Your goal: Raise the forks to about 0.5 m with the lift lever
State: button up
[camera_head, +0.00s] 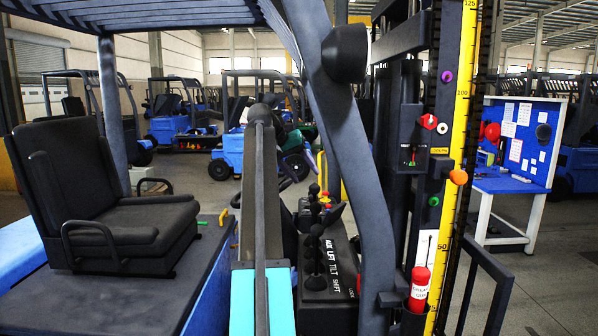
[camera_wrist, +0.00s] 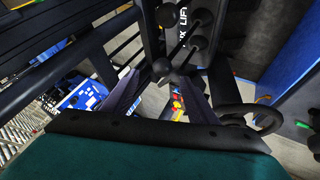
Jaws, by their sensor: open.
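A dark lever panel (camera_head: 338,262) stands in the middle of the head view, with white lettering AUX, LIFT, TILT, SHIFT. Several black ball-knobbed levers (camera_head: 316,230) rise from it; which one is the lift lever I cannot tell. In the wrist view the panel (camera_wrist: 183,14) shows part of the word LIFT, with black knobs around it. My gripper (camera_wrist: 160,78) is open, its two fingers apart, with a black knob (camera_wrist: 161,67) appearing between or just beyond the tips. Contact is unclear. The forks cannot be made out clearly.
A yellow height scale (camera_head: 455,120) stands on the mast, with an orange ball (camera_head: 458,177) beside it. A black seat (camera_head: 110,190) is at left. A dark pillar (camera_head: 365,180) and a red extinguisher (camera_head: 419,290) stand right of the levers. Blue forklifts are behind.

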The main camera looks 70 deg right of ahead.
aim_at(313, 185)
jog(key=b+x, duration=0.2)
jog(key=x, duration=0.6)
jog(key=shift+c, duration=0.4)
jog(key=c, duration=0.8)
jog(key=shift+o, duration=0.2)
